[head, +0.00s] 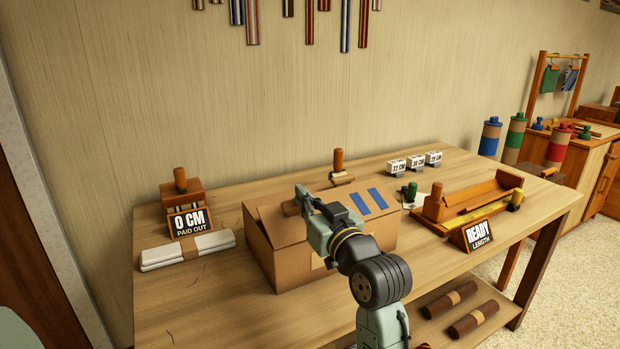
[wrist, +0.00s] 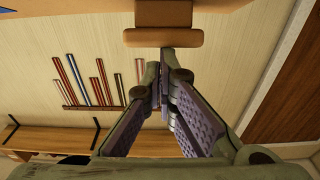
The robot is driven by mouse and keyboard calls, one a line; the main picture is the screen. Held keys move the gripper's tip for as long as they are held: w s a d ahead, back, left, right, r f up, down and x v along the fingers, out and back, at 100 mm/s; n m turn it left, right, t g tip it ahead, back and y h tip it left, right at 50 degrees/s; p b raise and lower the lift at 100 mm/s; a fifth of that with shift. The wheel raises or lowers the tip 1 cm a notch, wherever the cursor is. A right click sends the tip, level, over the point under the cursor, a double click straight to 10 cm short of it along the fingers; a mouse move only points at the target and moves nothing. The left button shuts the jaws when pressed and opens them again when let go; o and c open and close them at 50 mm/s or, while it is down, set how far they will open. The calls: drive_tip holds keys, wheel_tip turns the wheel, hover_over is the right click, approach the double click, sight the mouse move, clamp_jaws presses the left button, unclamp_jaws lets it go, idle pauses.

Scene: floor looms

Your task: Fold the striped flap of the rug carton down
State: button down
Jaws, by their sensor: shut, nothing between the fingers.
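The rug carton (head: 290,262) is a brown cardboard box on the workbench. Its striped flap (head: 391,206), with two blue stripes, is on the right of its top and looks nearly level; its exact angle is hard to tell. My gripper (head: 301,195) is over the carton's top, left of the stripes, shut and empty. In the wrist view the shut fingertips (wrist: 165,55) are just below a tan tab (wrist: 163,38) on a brown surface; I cannot tell whether they touch it. My arm hides part of the carton's front and top.
At right are a wooden tray (head: 480,198), a "READY" sign (head: 478,236) and small number blocks (head: 415,162). A wooden peg (head: 338,160) stands behind the carton.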

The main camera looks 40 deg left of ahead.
drive_tip(key=shift+w+a+r+g+h+p, duration=0.15)
drive_tip(key=shift+a+h+p, duration=0.2)
drive_tip(key=shift+p, duration=0.25)
drive_tip(key=shift+w+a+r+g+h+p, duration=0.15)
drive_tip(key=shift+a+h+p, duration=0.15)
drive_tip(key=shift+p, duration=0.3)
drive_tip(key=shift+w+a+f+h+p, duration=0.1)
drive_tip(key=shift+a+f+h+p, duration=0.25)
drive_tip(key=shift+f+h+p, duration=0.15)
drive_tip(key=shift+w+a+f+g+p, duration=0.15)
drive_tip(key=shift+a+f+g+p, duration=0.2)
drive_tip(key=shift+a+f+g, duration=0.1)
